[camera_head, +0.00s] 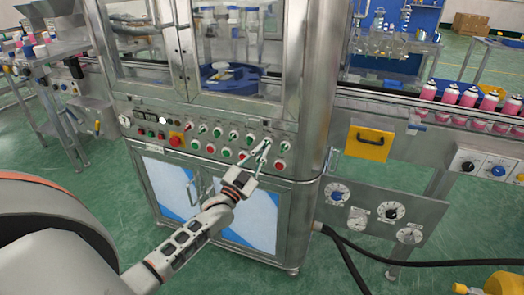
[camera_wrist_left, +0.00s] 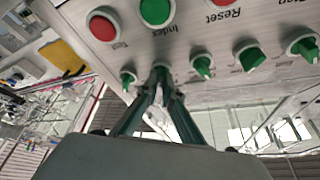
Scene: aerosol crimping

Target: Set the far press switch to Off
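The press's control panel (camera_head: 222,142) carries a row of green switch knobs with red and green buttons below. My left gripper (camera_head: 260,151) reaches the right end of this row. In the left wrist view its fingertips (camera_wrist_left: 160,90) converge on either side of a green switch knob (camera_wrist_left: 160,74) and appear closed on it. The knob's lower part is hidden between the fingers. Beside it stand other green knobs (camera_wrist_left: 202,66). The label of the held knob cannot be read. My right gripper is not in view.
A red button (camera_wrist_left: 103,25) and a green button (camera_wrist_left: 156,11) sit close to the fingers. A yellow box (camera_head: 368,143) and a lower dial panel (camera_head: 364,213) are to the right. Pink cans (camera_head: 469,96) line the conveyor. Black cables (camera_head: 440,262) run along the floor.

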